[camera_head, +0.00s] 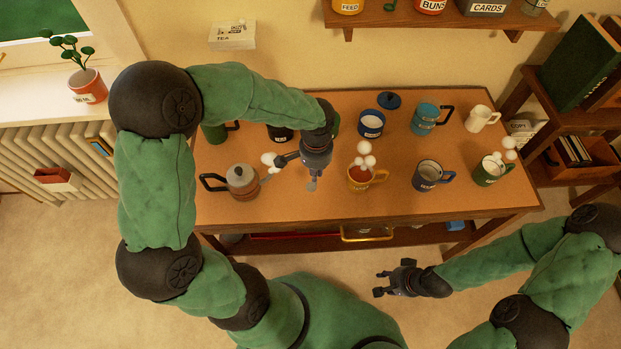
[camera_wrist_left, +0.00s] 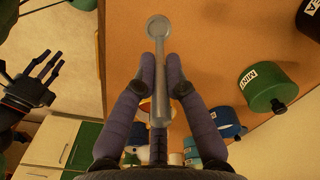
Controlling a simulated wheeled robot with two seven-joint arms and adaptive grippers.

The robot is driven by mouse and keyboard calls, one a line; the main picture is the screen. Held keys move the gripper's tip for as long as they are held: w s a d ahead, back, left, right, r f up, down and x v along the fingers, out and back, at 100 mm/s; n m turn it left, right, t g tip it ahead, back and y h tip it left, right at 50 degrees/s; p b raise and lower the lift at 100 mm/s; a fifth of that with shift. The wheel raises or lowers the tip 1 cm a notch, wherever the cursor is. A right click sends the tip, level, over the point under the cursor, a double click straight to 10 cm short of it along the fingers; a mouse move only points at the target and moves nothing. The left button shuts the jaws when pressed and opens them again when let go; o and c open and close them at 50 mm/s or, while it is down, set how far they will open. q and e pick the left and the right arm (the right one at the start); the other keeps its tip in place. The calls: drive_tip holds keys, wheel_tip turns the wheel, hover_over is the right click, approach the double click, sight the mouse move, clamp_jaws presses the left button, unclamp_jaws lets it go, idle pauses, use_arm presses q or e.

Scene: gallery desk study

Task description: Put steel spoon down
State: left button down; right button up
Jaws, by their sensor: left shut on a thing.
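The steel spoon (camera_wrist_left: 158,29) is held between the fingers of my left gripper (camera_wrist_left: 160,72) in the left wrist view, its round bowl beyond the fingertips and its handle running back between them. In the head view my left gripper (camera_head: 314,173) is over the desk (camera_head: 310,207), between the kettle and the yellow mug. The spoon (camera_head: 311,186) shows there as a small grey piece below the fingers. I cannot tell whether it touches the desk. My right gripper (camera_head: 385,282) is open and empty in front of the desk.
A kettle (camera_head: 241,181) with white puffs stands left of the left gripper, a yellow mug (camera_head: 361,180) right of it. A blue mug (camera_head: 428,176) and a green mug (camera_head: 489,171) stand further right. The front strip of the desk is bare.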

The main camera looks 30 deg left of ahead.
use_arm(q)
drive_tip(key=shift+w+a+f+b, duration=0.1)
drive_tip(key=shift+a+f+b, duration=0.2)
drive_tip(key=shift+f, duration=0.6)
drive_tip(key=shift+w+a+f+b, duration=0.1)
drive_tip(key=shift+a+f+b, duration=0.2)
drive_tip(key=shift+f, duration=0.65)
drive_tip(key=shift+w+a+f+b, duration=0.15)
drive_tip(key=shift+a+f, duration=0.2)
drive_tip(key=shift+f, duration=0.55)
drive_tip(key=c, duration=1.3)
unclamp_jaws()
drive_tip(key=shift+f, duration=0.15)
drive_tip(key=shift+r, duration=0.25)
wheel_tip(320, 180, up, 12)
drive_tip(key=p, duration=0.3)
drive_tip(key=shift+s+p, duration=0.1)
drive_tip(key=shift+p, duration=0.25)
drive_tip(key=shift+s+f, duration=0.1)
